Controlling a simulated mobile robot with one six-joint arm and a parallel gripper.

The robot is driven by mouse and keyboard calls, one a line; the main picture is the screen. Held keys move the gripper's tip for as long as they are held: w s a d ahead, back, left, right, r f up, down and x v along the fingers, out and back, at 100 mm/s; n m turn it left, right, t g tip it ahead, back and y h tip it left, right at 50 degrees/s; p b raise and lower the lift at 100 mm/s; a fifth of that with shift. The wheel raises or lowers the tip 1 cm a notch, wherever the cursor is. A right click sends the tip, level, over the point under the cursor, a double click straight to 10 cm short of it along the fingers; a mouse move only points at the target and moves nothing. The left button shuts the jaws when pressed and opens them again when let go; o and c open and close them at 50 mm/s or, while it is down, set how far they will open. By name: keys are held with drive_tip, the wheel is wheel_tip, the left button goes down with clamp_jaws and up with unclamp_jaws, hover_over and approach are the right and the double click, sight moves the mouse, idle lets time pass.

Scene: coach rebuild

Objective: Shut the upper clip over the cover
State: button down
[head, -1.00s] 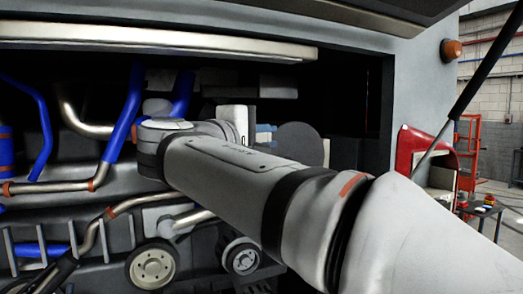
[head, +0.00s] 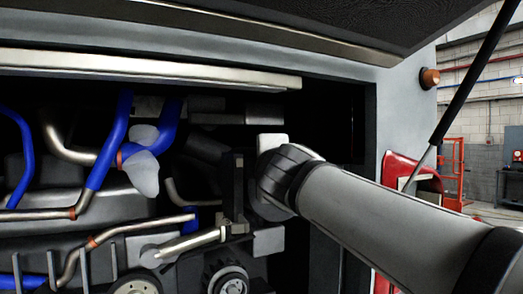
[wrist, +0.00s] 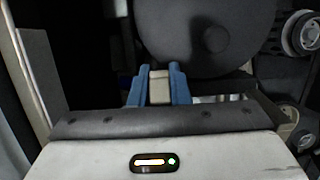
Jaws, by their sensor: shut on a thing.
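In the wrist view a large dark round cover (wrist: 205,32) with a small knob-like centre fills the top middle. My gripper (wrist: 158,72) shows there by its two blue fingers, just below the cover's lower edge. The fingers are shut on a small pale beige piece, which I take to be the upper clip (wrist: 159,90). I cannot tell whether the clip lies over the cover's rim or apart from it. In the head view my arm hides the gripper, the clip and most or all of the cover.
Blue hoses (head: 112,140) and metal pipes (head: 62,210) run across the left of the open engine bay. A pulley (head: 228,280) sits low in the middle. The bay's right wall (head: 400,110) stands close to my arm. A raised panel (head: 340,20) hangs above.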

drive_tip(key=p, duration=0.1)
drive_tip(key=n+y+p, duration=0.1)
drive_tip(key=p, duration=0.1)
drive_tip(key=shift+w+r+y, duration=0.2)
drive_tip(key=shift+w+y, duration=0.05)
drive_tip(key=shift+y, duration=0.05)
drive_tip(key=shift+w+f+n+g+y+p, duration=0.1)
drive_tip(key=shift+f+n+g+y+p, duration=0.25)
drive_tip(key=shift+p, duration=1)
drive_tip(key=c, duration=1.4)
unclamp_jaws()
drive_tip(key=shift+r, duration=0.1)
drive_tip(key=shift+o, duration=0.2)
drive_tip(key=p+v, duration=0.3)
drive_tip(key=v, duration=0.5)
